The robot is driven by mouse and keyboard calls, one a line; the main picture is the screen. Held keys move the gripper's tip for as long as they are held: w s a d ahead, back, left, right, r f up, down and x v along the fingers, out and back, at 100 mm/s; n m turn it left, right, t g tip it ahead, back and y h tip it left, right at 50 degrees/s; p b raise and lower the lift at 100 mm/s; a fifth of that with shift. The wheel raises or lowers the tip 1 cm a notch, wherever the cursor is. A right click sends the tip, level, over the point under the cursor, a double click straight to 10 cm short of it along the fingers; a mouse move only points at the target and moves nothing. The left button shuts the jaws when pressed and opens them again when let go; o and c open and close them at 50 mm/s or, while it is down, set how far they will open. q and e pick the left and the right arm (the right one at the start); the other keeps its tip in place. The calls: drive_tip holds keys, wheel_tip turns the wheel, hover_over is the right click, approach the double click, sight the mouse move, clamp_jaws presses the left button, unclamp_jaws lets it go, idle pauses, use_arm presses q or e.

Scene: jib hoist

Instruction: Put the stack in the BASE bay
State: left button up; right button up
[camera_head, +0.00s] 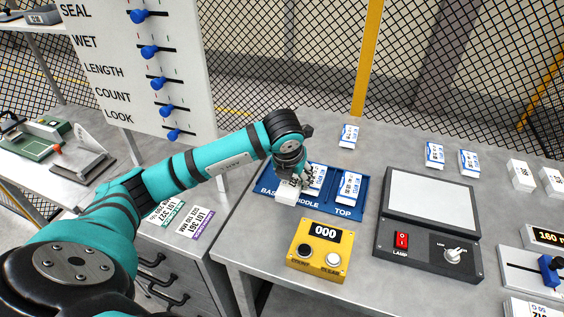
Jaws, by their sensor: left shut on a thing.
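A blue tray (327,209) on the table has bays lettered BASE, MIDDLE and TOP from left to right. My left gripper (290,184) is over the tray's left part, at the BASE bay, shut on a small white stack (287,194). The gripper hides part of the stack and of that bay, so I cannot tell if the stack touches the tray floor. A white and blue stack (317,177) is in the MIDDLE bay and another (349,187) is in the TOP bay. My right gripper is not in view.
A yellow counter box (319,249) reading 000 stands in front of the tray. A lamp panel (430,225) with a red switch is to its right. More small stacks (434,154) lie at the back right. A slider board (140,65) stands at the left.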

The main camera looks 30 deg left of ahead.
use_arm(q)
drive_tip(key=w+a+p, duration=0.1)
drive_tip(key=w+a, duration=0.3)
drive_tip(key=a, duration=0.1)
drive_tip(key=w+a+f+p, duration=0.1)
drive_tip(key=w+a, duration=0.1)
drive_tip(key=shift+w+a+p, duration=0.3)
drive_tip(key=shift+w+a, duration=0.05)
drive_tip(key=shift+a, duration=0.05)
wheel_tip(320, 180, down, 3)
drive_tip(key=shift+r+p, duration=0.15)
drive_tip(key=shift+p, duration=0.65)
drive_tip(key=shift+f, duration=0.4)
drive_tip(key=o, duration=0.8)
drive_tip(key=shift+o, duration=0.3)
drive_tip(key=shift+r, duration=0.1)
drive_tip(key=shift+s+r, duration=0.15)
drive_tip(key=shift+r, duration=0.15)
drive_tip(key=b+v, duration=0.3)
drive_tip(key=v, duration=0.8)
